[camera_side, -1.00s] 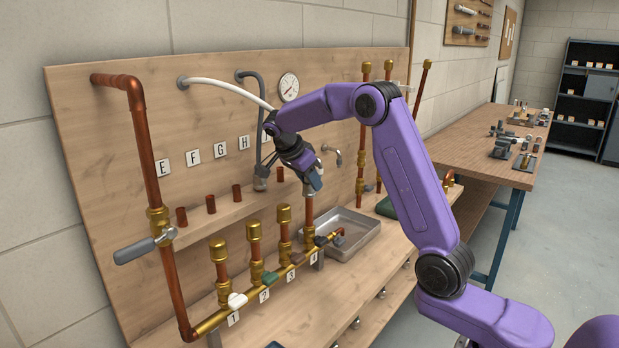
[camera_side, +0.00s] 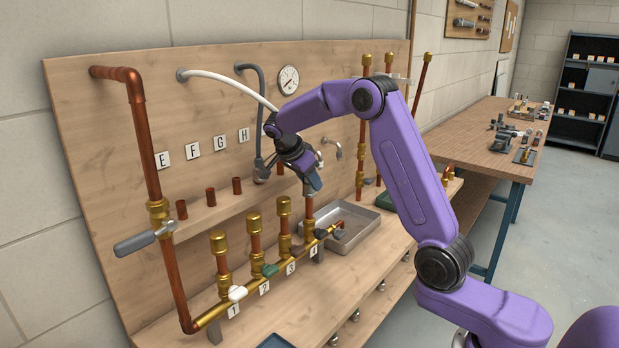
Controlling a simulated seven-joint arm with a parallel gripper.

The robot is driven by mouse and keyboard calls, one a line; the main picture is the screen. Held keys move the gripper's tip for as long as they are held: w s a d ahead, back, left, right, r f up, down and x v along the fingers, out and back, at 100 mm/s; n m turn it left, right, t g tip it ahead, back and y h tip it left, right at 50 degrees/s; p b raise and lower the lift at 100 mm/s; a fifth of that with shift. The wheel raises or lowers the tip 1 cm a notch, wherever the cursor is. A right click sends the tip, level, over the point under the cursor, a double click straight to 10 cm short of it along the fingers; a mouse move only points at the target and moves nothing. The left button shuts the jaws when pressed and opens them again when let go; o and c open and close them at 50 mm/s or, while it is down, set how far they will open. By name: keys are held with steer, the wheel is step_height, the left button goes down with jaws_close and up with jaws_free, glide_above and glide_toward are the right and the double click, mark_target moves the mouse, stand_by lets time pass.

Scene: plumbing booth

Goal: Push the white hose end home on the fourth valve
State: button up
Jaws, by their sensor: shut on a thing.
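The white hose (camera_side: 222,79) leaves the board at upper left and arcs down to the right behind my arm. My gripper (camera_side: 313,182) points down above the fourth valve and is shut on the hose end, which is mostly hidden by the fingers. The fourth valve (camera_side: 309,235) stands at the right end of the brass manifold, by the tag 4. I cannot tell how far the hose end sits over the valve's pipe.
Three capped valves stand left of it, including the third (camera_side: 284,225). A grey hose (camera_side: 260,110) hangs close to the left of my gripper. A metal tray (camera_side: 358,240) lies to the right. A shelf with copper stubs (camera_side: 210,192) runs behind.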

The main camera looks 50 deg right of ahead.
steer(key=shift+f, duration=0.85)
steer(key=o, duration=1.1)
steer(key=shift+o, duration=0.2)
steer(key=s+v, duration=0.1)
steer(key=v, duration=1.6)
steer(key=shift+w+r, duration=0.25)
steer(key=shift+w, duration=0.25)
steer(key=shift+r, duration=3)
steer(key=shift+a, duration=0.1)
